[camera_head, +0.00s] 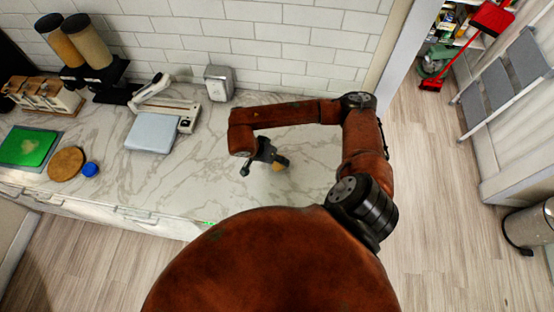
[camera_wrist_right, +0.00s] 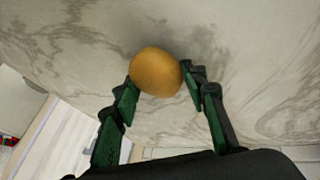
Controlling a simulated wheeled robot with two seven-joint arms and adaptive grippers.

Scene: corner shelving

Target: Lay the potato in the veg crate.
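The potato (camera_wrist_right: 156,72) is a round yellow-brown thing between the fingertips of my right gripper (camera_wrist_right: 160,80) in the right wrist view. The two green-padded fingers touch its left and right sides, so the gripper looks shut on it. In the head view the potato (camera_head: 281,163) shows at the tip of my right gripper (camera_head: 272,157), over the bare marble counter (camera_head: 215,185). I cannot tell how high it is above the counter. I cannot make out a veg crate in either view. My left gripper is not in view.
A white scale-like device (camera_head: 155,131) and a grey metal box (camera_head: 218,82) stand near the wall. A wooden jar rack (camera_head: 42,98), twin dispensers (camera_head: 75,40), a green board (camera_head: 27,146), a round wooden board (camera_head: 66,163) and a blue cap (camera_head: 90,169) are left. The middle counter is clear.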

